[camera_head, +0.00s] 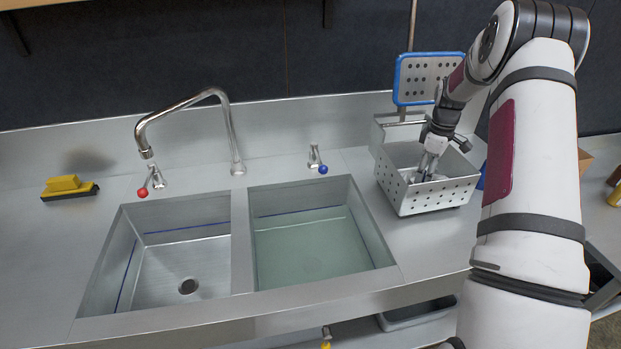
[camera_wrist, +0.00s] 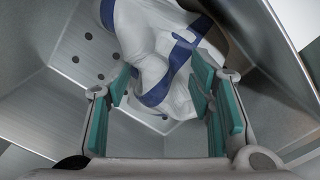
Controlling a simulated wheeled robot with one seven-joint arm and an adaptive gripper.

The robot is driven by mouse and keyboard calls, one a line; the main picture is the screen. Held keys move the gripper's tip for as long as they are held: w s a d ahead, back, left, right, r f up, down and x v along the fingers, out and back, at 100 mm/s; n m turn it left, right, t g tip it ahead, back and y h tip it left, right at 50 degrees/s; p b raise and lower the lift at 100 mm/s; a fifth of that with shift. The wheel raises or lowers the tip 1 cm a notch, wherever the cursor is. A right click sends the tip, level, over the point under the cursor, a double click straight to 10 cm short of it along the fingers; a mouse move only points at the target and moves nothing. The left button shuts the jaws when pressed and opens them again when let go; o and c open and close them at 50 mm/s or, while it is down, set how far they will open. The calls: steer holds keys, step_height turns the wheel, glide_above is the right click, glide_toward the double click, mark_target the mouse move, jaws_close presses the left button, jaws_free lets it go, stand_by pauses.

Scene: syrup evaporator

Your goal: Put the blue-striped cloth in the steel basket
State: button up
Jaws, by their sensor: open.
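The steel basket (camera_head: 432,196) stands on the counter to the right of the sinks, with round holes in its wall. My gripper (camera_head: 425,172) reaches down into it from above. In the wrist view my gripper (camera_wrist: 160,105) is open, with teal pads on both fingers. The white cloth with blue stripes (camera_wrist: 150,50) lies crumpled inside the basket (camera_wrist: 70,125), ahead of and partly between the fingers. Whether a finger still touches the cloth I cannot tell. In the head view the cloth is hard to make out behind my gripper and the basket wall.
Two sink basins lie left of the basket; the right one (camera_head: 310,240) holds water, the left one (camera_head: 185,265) looks empty. A faucet (camera_head: 230,130) rises behind them. A blue-rimmed perforated panel (camera_head: 425,75) stands behind the basket. A yellow-and-black brush (camera_head: 68,188) lies far left.

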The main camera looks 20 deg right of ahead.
steer(key=o, duration=0.7)
steer(key=shift+r, duration=0.1)
steer(key=shift+r, duration=2.65)
